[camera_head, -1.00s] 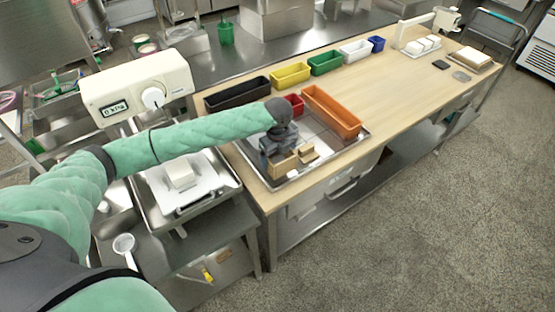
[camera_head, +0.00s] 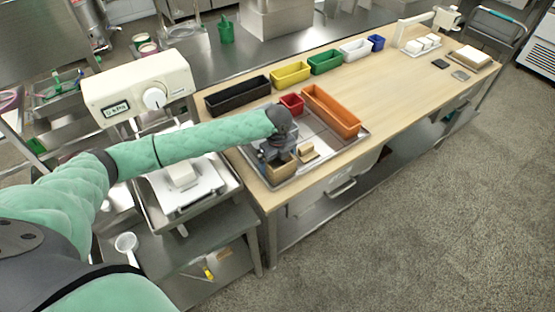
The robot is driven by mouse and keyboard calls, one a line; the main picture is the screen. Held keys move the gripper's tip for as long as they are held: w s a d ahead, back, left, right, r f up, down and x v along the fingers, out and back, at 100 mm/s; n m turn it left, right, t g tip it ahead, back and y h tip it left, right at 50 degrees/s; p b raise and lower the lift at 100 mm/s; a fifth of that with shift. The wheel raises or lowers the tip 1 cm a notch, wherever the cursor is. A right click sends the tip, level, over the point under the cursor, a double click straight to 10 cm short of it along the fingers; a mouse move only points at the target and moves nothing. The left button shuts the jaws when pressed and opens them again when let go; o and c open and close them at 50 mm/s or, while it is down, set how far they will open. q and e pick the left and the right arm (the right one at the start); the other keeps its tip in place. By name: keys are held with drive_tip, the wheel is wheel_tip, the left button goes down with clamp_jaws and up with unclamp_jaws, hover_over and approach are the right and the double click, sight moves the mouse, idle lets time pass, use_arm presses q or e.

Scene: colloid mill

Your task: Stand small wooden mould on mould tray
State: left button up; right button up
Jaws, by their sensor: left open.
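The mould tray (camera_head: 332,152) is a shallow metal tray on the near left end of the wooden-topped table. A wooden box-shaped mould (camera_head: 282,170) stands on or just over its near left part; its base contact is too small to tell. A smaller light wooden piece (camera_head: 307,152) lies on the tray just right of it. My left gripper (camera_head: 276,157) is open, pointing down over the tray right behind the box mould. The fingers are small and dark, and partly hidden by the wrist and the mould. My right gripper is out of view.
A red bin (camera_head: 291,103) and a long orange bin (camera_head: 331,110) stand at the tray's back and right. Black (camera_head: 238,95), yellow, green, white and blue bins line the table's back edge. The table's right half is mostly clear.

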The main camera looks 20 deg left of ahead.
use_arm(q)
drive_tip(key=shift+r, duration=0.45)
wheel_tip(320, 180, up, 11)
drive_tip(key=b, duration=0.4)
drive_tip(key=shift+r, duration=0.2)
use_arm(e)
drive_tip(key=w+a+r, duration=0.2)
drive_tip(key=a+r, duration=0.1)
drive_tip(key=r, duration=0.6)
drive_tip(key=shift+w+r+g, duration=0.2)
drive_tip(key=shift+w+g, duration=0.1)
